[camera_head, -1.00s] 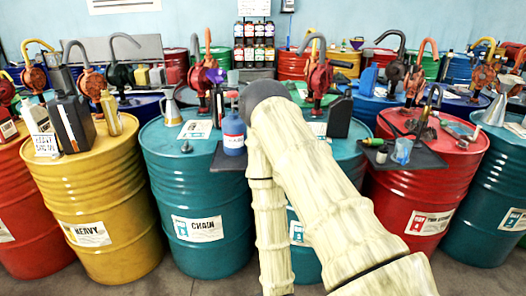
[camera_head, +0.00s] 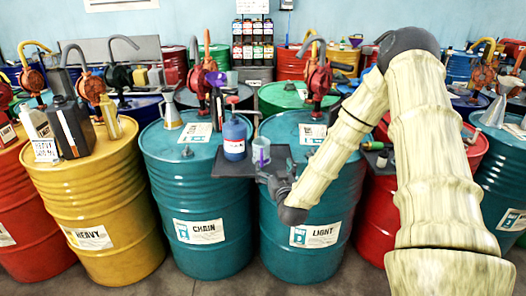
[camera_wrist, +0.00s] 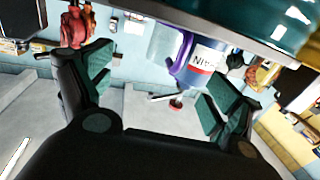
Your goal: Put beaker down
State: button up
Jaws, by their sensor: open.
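A clear beaker (camera_head: 261,152) with a little purple-blue in it stands upright on a dark tray (camera_head: 222,166) between the two front teal drums. A blue bottle (camera_head: 235,137) with a white label stands just left of it. My gripper (camera_head: 268,178) is at the front edge of this tray, just in front of and below the beaker; the gap between them is hard to judge. In the wrist view my gripper (camera_wrist: 155,92) has its green-padded fingers spread wide. The blue bottle (camera_wrist: 200,62) shows upside down beyond them. I cannot clearly make out the beaker there.
The CHAIN drum (camera_head: 195,215) and the LIGHT drum (camera_head: 312,235) carry the tray. A yellow HEAVY drum (camera_head: 95,215) with a dark canister (camera_head: 72,128) stands left. My arm covers much of the red drum (camera_head: 375,220) at right. Pumps and more drums crowd behind.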

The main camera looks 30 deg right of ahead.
aim_at(265, 152)
jog(key=x, duration=0.2)
jog(key=p+x, duration=0.1)
jog(key=x, duration=0.2)
jog(key=shift+w+a, duration=0.15)
jog(key=shift+w, duration=0.3)
jog(key=shift+a+f+p+x, duration=0.15)
jog(key=shift+p+x, duration=0.35)
jog(key=shift+x, duration=0.7)
jog(key=shift+a+f+p+x, duration=0.15)
jog(key=shift+p+x, duration=0.35)
jog(key=shift+x, duration=0.65)
jog(key=shift+w+d, duration=0.1)
grip_shut()
